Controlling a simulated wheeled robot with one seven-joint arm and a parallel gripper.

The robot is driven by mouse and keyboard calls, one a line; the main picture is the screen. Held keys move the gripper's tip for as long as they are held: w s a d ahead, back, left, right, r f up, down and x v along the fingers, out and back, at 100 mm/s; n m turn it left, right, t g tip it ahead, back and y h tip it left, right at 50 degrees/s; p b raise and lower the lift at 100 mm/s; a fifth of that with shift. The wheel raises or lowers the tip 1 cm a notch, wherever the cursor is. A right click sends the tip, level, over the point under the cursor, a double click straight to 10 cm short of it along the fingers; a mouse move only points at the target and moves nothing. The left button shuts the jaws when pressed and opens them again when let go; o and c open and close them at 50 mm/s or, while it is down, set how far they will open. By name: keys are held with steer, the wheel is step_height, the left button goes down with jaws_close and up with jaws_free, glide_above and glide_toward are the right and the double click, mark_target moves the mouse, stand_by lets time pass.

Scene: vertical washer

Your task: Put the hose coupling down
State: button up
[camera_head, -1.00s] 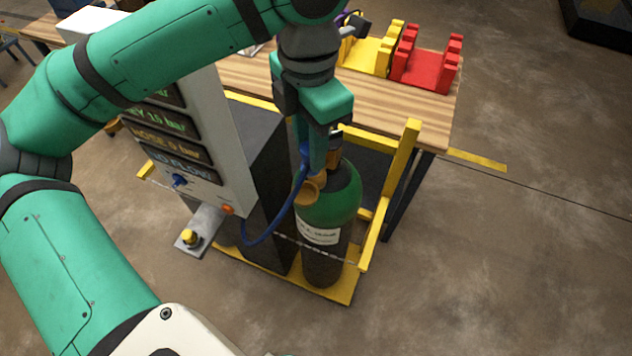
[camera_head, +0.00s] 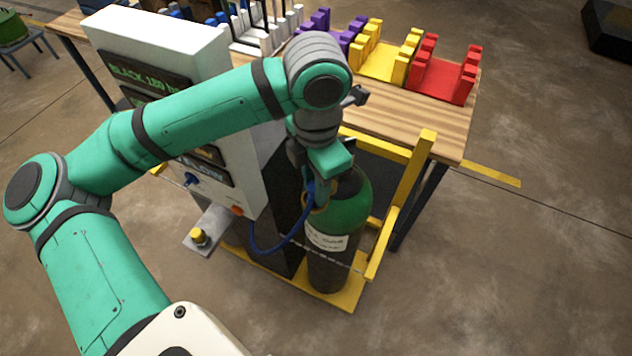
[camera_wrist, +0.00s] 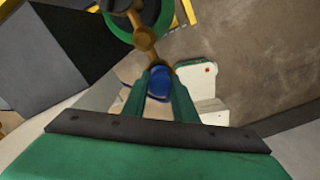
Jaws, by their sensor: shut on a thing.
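The hose coupling (camera_wrist: 160,83) is a blue rounded piece between my fingertips in the wrist view. My gripper (camera_wrist: 160,90) is shut on it. In the head view my gripper (camera_head: 318,190) points down at the near left side of the green gas cylinder's (camera_head: 349,206) shoulder, and its fingers largely hide the coupling. The blue hose (camera_head: 270,250) hangs from there in a loop toward the cabinet. A brass valve fitting (camera_wrist: 145,40) on the cylinder lies just beyond the coupling in the wrist view. I cannot tell whether they touch.
A white cabinet (camera_head: 247,130) with lit text panels stands left of the cylinder. A grey shelf (camera_head: 215,222) with a yellow knob (camera_head: 198,236) juts from it. A yellow frame (camera_head: 388,235) and chain surround the cylinder. Behind is a wooden table (camera_head: 440,125) with coloured racks.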

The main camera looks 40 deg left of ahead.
steer(key=o, duration=1)
steer(key=shift+f, duration=0.1)
steer(key=shift+o, duration=0.2)
step_height(320, 180, up, 12)
steer(key=shift+r, duration=0.2)
